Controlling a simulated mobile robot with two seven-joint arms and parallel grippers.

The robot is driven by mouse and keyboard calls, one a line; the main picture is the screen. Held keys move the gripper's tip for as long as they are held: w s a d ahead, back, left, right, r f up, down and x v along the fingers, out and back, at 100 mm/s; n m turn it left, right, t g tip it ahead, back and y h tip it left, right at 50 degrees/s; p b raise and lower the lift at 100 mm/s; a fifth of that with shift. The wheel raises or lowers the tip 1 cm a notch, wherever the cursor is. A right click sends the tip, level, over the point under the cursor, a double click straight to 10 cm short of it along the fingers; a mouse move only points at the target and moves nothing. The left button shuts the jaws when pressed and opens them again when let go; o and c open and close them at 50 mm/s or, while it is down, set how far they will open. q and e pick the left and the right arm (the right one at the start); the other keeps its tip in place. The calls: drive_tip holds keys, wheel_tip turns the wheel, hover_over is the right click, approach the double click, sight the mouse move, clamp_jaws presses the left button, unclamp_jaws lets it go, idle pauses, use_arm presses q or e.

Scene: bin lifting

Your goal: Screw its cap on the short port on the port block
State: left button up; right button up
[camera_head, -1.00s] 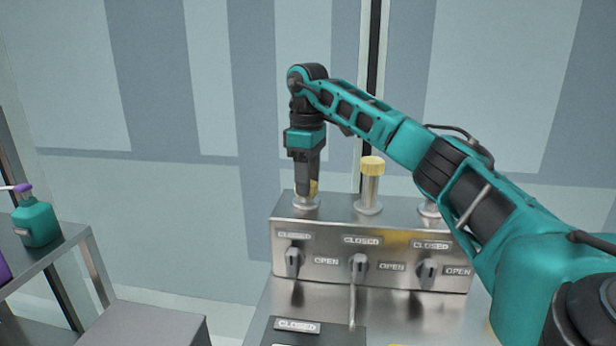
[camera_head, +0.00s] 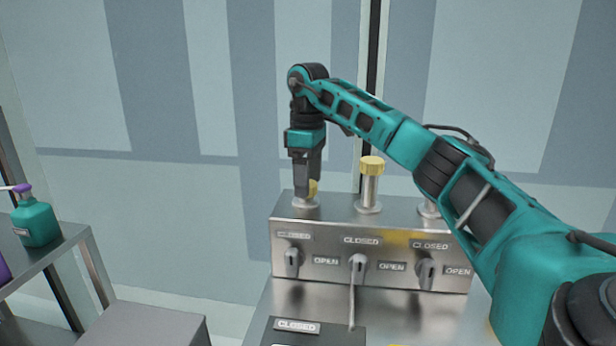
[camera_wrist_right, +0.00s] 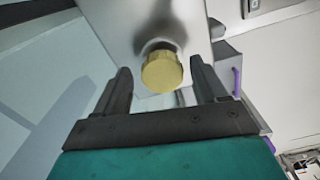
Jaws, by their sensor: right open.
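The port block (camera_head: 290,222) is a metal box with several ports on top and a row of valve handles on its front. The short port (camera_head: 303,203) is at the left end of its top. A yellow ribbed cap (camera_head: 313,188) sits at this port, partly hidden by my right gripper (camera_head: 307,192). In the right wrist view the cap (camera_wrist_right: 162,72) lies between the spread fingers, with gaps on both sides. My right gripper is open and points down around the cap. How far the cap is screwed down cannot be told. My left gripper is out of view.
A taller port (camera_head: 369,193) with a yellow cap (camera_head: 372,165) stands right of my gripper. Another port (camera_head: 429,208) is partly hidden behind my right arm. A side bench at left holds a teal bottle (camera_head: 36,222). A dark vertical post rises behind the block.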

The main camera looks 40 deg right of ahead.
drive_tip(key=n, duration=1.1)
drive_tip(key=c, duration=0.9)
drive_tip(key=m, duration=0.6)
drive_tip(key=shift+f+m, duration=0.1)
drive_tip(key=shift+m, duration=0.3)
drive_tip(key=m, duration=0.5)
drive_tip(key=shift+m, duration=0.3)
drive_tip(key=o, duration=0.9)
